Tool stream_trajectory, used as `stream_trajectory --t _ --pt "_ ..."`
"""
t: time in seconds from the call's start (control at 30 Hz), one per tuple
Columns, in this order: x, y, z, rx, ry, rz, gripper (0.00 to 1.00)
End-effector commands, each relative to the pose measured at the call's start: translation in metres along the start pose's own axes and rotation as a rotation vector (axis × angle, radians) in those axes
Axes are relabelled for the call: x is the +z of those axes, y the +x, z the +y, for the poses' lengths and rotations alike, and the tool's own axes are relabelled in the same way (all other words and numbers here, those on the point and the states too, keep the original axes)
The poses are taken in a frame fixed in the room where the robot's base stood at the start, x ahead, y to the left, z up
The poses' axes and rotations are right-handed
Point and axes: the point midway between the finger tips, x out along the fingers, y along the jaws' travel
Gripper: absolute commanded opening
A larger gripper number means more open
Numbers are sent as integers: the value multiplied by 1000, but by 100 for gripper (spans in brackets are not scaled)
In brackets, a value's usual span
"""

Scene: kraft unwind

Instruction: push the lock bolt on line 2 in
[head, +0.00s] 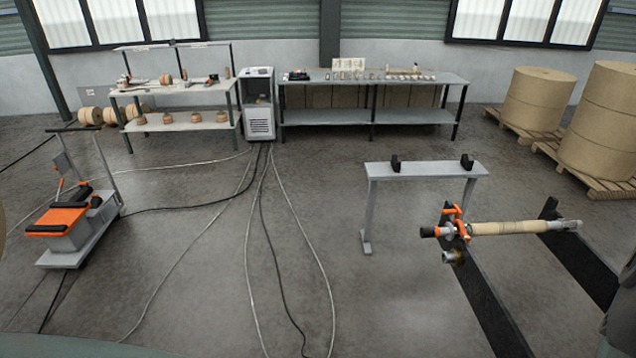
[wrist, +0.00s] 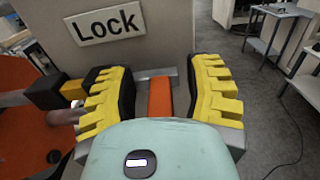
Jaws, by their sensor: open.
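In the wrist view my gripper (wrist: 158,82) is open, its yellow ribbed fingers spread left and right. An orange block (wrist: 160,98) on a grey metal strip shows between the fingers, against a beige panel; it looks like the lock bolt. A "Lock" sign (wrist: 104,23) is fixed on the panel above it. Whether the fingers touch the block cannot be told. My pale green wrist housing hides the space below it. No line number is readable, and I cannot make out the bolt or my gripper in the head view.
In the wrist view, a large orange part (wrist: 25,135) and a yellow-black block (wrist: 55,92) stand close at left. The head view shows a grey stand (head: 425,170), an orange-handled shaft (head: 510,227) on dark rails, an orange-topped cart (head: 65,220), and cables across open floor.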

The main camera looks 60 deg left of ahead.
Motion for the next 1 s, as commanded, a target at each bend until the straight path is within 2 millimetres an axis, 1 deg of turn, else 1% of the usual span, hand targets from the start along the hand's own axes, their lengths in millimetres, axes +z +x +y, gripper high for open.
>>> stream_trajectory --t 0.3,0.33,0.87,1.0 --pt "0 1 0 2 0 1 50" --pt "0 1 0 2 0 1 55" --pt "0 1 0 1 0 1 0" --pt "0 2 0 1 0 1 0"
